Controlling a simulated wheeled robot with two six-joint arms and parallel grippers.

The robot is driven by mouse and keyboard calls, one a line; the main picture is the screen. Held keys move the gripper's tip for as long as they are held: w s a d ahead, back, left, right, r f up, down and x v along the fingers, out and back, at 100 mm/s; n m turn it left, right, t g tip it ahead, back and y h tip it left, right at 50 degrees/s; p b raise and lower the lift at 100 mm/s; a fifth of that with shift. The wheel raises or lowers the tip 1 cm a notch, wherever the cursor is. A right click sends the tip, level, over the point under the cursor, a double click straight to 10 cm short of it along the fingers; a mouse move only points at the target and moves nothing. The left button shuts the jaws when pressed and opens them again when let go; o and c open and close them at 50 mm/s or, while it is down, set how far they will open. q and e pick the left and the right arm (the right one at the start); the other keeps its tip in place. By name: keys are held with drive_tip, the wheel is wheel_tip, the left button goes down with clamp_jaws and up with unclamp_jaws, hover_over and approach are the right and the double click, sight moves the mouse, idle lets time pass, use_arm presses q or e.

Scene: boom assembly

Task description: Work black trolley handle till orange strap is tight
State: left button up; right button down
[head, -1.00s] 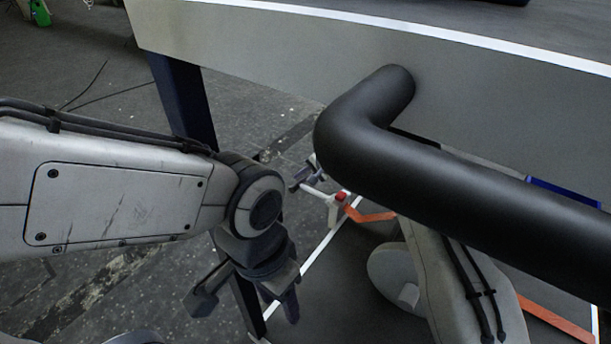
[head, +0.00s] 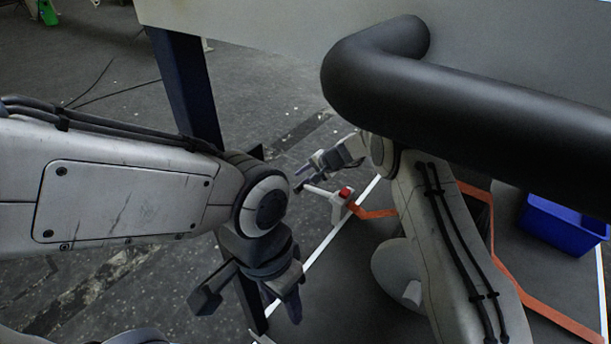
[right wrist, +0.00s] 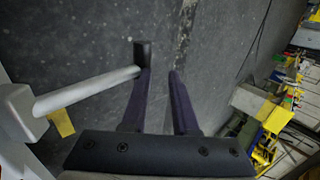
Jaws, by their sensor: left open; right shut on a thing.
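My right gripper (head: 304,178) is in the middle of the head view, past the thick black tube. It is shut on the black handle (right wrist: 142,55) at the end of a pale rod (right wrist: 88,90); in the right wrist view this lies at the left fingertip. The rod joins a white fitting with a red part (head: 344,194). An orange band (head: 376,213), apparently the strap, runs from beside the fitting; I cannot tell how tight it is. My left gripper (head: 248,298) is open and empty, pointing down at the lower left.
A thick black bent tube (head: 460,115) crosses the upper right foreground, in front of a grey panel (head: 260,25). A dark blue post (head: 185,90) stands behind my left arm. A blue bin (head: 562,228) sits at right. Grey floor at left is mostly clear.

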wheel_tip(320, 180, up, 14)
drive_tip(key=d+p, duration=0.1)
drive_tip(key=p, duration=0.6)
drive_tip(key=shift+s, duration=0.4)
drive_tip(key=shift+d, duration=0.1)
drive_tip(key=s+d+r+t+y+b, duration=0.1)
drive_tip(key=s+d+r+y+b, duration=0.1)
drive_tip(key=s+d+b, duration=0.5)
drive_tip(key=s+d, duration=0.2)
drive_tip(key=d, duration=0.4)
drive_tip(key=shift+r+t, duration=0.2)
drive_tip(key=shift+t, duration=0.1)
